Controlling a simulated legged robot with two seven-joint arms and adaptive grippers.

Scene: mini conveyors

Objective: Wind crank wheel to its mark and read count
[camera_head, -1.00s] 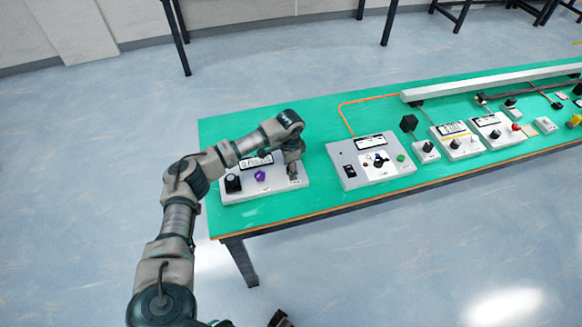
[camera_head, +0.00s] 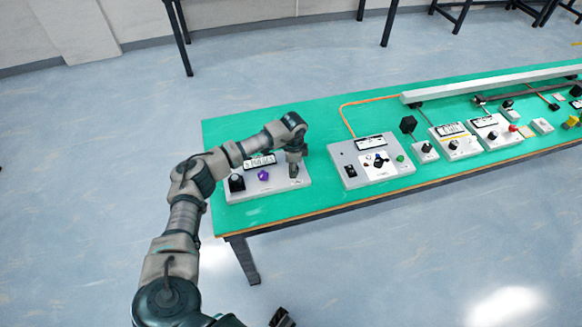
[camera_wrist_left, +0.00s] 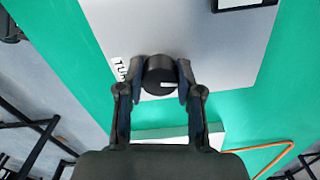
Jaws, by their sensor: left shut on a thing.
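A light grey box (camera_head: 275,187) stands at the left end of the green table. It carries a display with dark characters (camera_head: 262,160), too small to read, a black knob (camera_head: 236,183) and a purple knob (camera_head: 263,175). My left gripper (camera_head: 294,172) points down at the box's right end. In the left wrist view its fingers are shut on a round black knob (camera_wrist_left: 159,76) with a white mark line. A label beside it is partly hidden and starts with "TU". I cannot tell which part is the crank wheel. A dark part at the bottom edge (camera_head: 281,318) may be my right gripper.
A second grey panel (camera_head: 372,172) with a display and knobs stands to the right, with an orange cable behind it. Several smaller devices line the table (camera_head: 450,182) farther right. Bare green surface lies between the two panels.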

